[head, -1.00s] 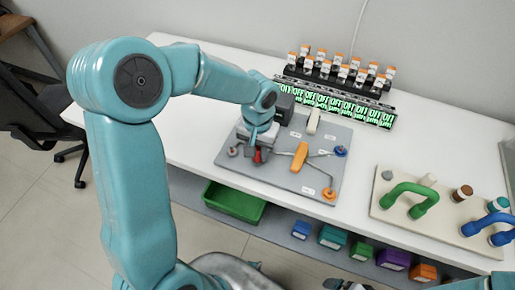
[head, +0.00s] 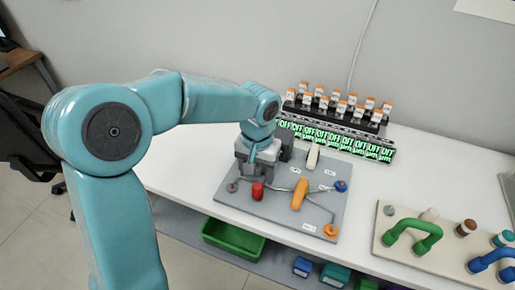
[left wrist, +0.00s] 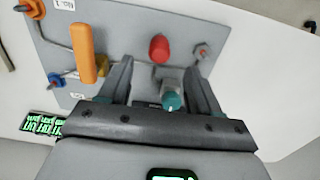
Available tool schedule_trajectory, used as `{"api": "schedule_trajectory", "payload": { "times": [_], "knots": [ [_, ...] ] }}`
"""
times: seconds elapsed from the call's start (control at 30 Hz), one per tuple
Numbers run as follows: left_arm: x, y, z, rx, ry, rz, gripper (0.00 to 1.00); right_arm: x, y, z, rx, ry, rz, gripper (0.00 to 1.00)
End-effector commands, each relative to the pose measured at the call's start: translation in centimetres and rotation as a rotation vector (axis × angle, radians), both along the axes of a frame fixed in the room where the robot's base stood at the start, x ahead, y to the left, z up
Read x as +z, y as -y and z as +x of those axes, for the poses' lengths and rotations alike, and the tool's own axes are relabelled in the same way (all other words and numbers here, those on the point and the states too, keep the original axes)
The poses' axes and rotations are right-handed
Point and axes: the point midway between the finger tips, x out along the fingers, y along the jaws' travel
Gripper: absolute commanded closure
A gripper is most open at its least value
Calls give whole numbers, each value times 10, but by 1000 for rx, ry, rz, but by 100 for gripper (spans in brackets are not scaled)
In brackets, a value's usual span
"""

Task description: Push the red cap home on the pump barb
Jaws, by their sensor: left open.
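The red cap (head: 257,191) stands near the front left of the grey panel (head: 240,203). It also shows in the left wrist view (left wrist: 159,48), beyond the fingertips and apart from them. My left gripper (head: 249,163) is just behind the cap, its fingers spread and nothing clamped between them. In the left wrist view the open fingers (left wrist: 160,72) sit on either side of a grey fitting with a teal end (left wrist: 172,101). The barb under the cap is hidden, so I cannot tell how deep the cap sits. My right gripper is not in view.
An orange handle (head: 299,194), a blue knob (head: 341,186) and an orange knob (head: 330,231) are on the panel to the cap's right. A small grey-red knob (head: 233,186) is left of it. A vial rack and green displays (head: 335,140) stand behind.

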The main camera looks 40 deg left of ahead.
Motion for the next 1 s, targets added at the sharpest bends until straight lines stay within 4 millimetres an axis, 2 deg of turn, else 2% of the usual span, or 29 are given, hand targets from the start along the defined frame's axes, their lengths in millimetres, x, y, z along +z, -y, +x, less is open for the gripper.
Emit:
{"api": "schedule_trajectory", "payload": {
  "times": [0.03,0.2,0.4,0.57,1.0],
  "knots": [
    [16,0,1,0,7,-1,37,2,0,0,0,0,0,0],
    [57,0,1,-1,4,0,37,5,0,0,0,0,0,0],
    [85,0,1,-1,1,-1,37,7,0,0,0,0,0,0],
    [91,0,1,-1,-1,-1,37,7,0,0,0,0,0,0],
    [91,0,1,-1,-1,0,37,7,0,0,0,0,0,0]
  ]
}}
